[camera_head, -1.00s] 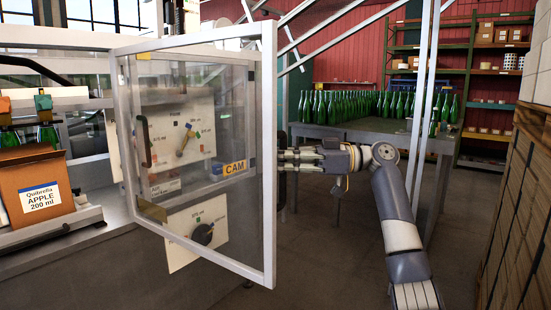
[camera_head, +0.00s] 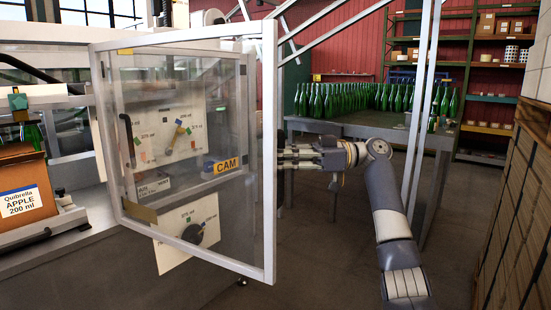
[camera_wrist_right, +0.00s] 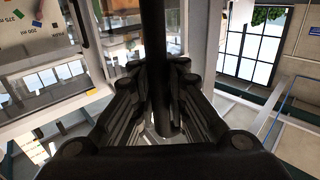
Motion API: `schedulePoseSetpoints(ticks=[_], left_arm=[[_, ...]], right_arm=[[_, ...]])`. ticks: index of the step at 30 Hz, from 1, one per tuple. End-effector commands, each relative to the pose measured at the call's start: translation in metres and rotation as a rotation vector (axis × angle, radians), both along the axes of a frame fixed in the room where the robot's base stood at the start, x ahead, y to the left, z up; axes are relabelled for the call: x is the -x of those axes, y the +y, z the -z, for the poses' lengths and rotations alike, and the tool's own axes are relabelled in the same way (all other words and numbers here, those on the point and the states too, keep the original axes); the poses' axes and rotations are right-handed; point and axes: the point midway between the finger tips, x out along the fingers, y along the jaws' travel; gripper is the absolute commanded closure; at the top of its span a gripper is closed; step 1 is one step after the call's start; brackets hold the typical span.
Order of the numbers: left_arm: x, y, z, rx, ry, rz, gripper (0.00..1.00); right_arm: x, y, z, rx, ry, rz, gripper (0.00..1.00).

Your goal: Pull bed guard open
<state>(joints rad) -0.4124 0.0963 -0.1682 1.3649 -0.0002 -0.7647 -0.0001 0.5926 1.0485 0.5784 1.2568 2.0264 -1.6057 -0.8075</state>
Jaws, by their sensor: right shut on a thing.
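The guard is a clear panel in a pale metal frame (camera_head: 268,200), standing swung out from the machine in the head view. My right gripper (camera_head: 288,157) reaches its free right edge from the right, with its fingertips partly hidden behind the frame. In the wrist view a black bar-shaped handle (camera_wrist_right: 152,40) runs between the fingers of my right gripper (camera_wrist_right: 165,90), which is shut on it. My left gripper is out of view.
An orange-brown carton (camera_head: 22,180) sits on the machine at the left. A table (camera_head: 345,127) with many green bottles (camera_head: 350,98) stands behind my right arm. Stacked brown cartons (camera_head: 515,200) line the right side. Open floor (camera_head: 325,250) lies right of the guard.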

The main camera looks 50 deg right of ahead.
Motion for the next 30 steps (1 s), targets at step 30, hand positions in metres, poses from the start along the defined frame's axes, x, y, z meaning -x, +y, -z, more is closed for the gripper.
schedulePoseSetpoints(ticks=[30], left_arm=[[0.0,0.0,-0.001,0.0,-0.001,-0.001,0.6]], right_arm=[[0.062,-0.064,-0.002,-0.001,-0.003,0.007,0.65]])
